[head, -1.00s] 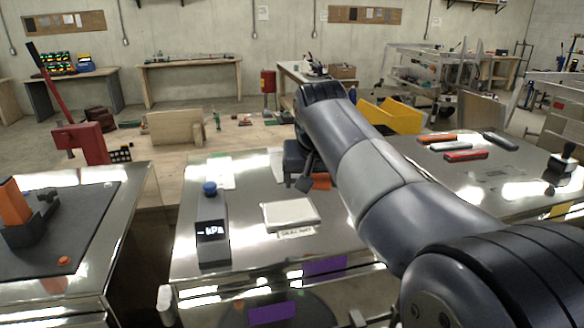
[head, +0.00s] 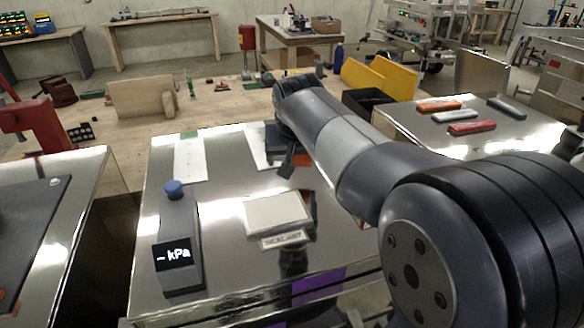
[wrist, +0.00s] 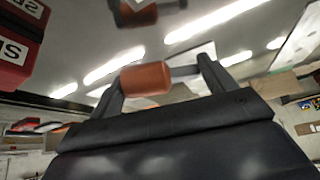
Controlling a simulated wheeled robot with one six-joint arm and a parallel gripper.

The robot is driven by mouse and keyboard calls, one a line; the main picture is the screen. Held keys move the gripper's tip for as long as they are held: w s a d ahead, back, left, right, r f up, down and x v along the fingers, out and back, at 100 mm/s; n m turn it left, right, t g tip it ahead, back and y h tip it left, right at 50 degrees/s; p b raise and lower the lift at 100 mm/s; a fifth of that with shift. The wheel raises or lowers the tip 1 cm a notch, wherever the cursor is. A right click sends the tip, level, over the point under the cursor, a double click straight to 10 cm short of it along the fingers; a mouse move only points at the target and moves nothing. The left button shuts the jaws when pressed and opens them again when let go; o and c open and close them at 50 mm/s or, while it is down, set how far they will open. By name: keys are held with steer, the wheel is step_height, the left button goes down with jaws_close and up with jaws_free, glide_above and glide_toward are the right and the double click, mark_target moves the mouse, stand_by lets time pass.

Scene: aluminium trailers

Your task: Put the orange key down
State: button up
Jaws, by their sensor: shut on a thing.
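The orange key (wrist: 147,78) is between the two fingers of my gripper (wrist: 162,82) in the wrist view; a short grey part extends from its orange body. The shiny metal tabletop (wrist: 165,50) mirrors the key with a gap between, so it appears held above the surface. In the head view my gripper (head: 287,165) is over the far part of the middle metal table (head: 225,200). A small orange patch of the key (head: 301,159) shows beside the fingers; my arm hides part of that area.
A grey kPa gauge (head: 180,235) with a blue knob and a white plate (head: 278,213) stand nearer on the same table. The right table holds red, orange and grey tools (head: 470,127). Bare metal lies between gauge and plate.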

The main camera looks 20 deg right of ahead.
mark_target(293, 176)
steer(key=shift+f, duration=1.75)
steer(key=shift+f, duration=0.1)
steer(key=o, duration=1.2)
steer(key=shift+c, duration=0.2)
